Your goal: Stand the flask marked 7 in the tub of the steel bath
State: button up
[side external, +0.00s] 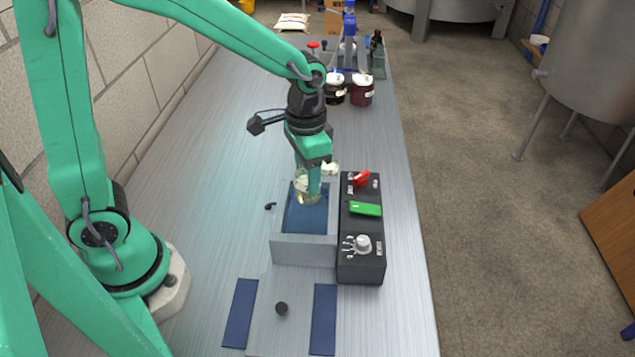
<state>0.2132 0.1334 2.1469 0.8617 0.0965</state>
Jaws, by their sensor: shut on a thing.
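The steel bath (305,251) is an open grey box on the bench, with a blue-looking tub inside. My gripper (313,186) points down over the tub and is shut on a clear glass flask (305,198) with a little pale yellowish liquid. The flask looks upright, and its lower part shows against the blue tub interior. I cannot tell whether its base touches the tub floor. No mark on it is legible. Another pale glass piece (330,168) shows just right of the fingers; I cannot tell if it is a separate flask.
A black control box (361,262) with a red switch, green display and knob adjoins the bath's right side. Jars (361,89) and bottles stand at the back.

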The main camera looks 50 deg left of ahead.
aim_at(308, 195)
jog(key=shift+f, duration=3.2)
dwell(1.4)
jog(key=o, duration=1.5)
jog(key=shift+c, duration=0.2)
jog(key=shift+r, duration=0.15)
jog(key=shift+o, duration=0.2)
jog(key=shift+w+r, duration=0.2)
jog(key=shift+r, duration=0.9)
jog(key=shift+o, duration=0.6)
jog(key=shift+r, duration=0.2)
jog(key=shift+s+r, duration=0.2)
jog(key=shift+r, duration=1.35)
jog(key=shift+r, duration=0.1)
